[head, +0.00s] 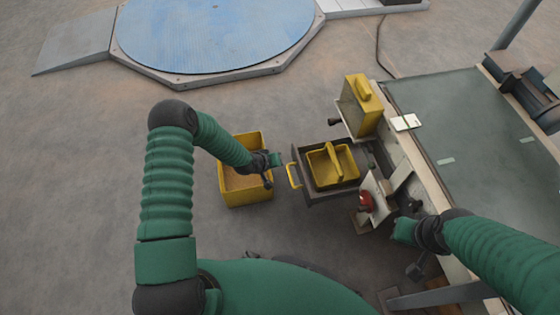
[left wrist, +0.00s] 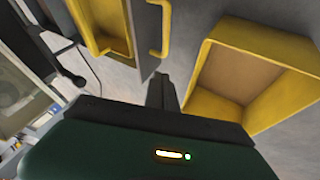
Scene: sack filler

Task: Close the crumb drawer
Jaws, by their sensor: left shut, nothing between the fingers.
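The crumb drawer (head: 315,197) is a grey drawer pulled out from the machine, with a yellow handle (head: 294,175) on its front. A yellow tray (head: 345,168) with a grip bar sits inside it. My left gripper (head: 268,181) is shut and empty, just left of the handle and apart from it. In the left wrist view its dark fingers (left wrist: 161,91) are together, with the handle (left wrist: 160,27) above them and part of the drawer's yellow tray (left wrist: 110,25) at upper left. My right gripper (head: 413,270) is by the machine's front; its jaws are unclear.
An open yellow bin (head: 245,200) stands on the floor left of my left gripper; it also shows in the left wrist view (left wrist: 255,45). A yellow box (head: 362,105) sits behind the drawer. A red knob (head: 366,202) is right of it.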

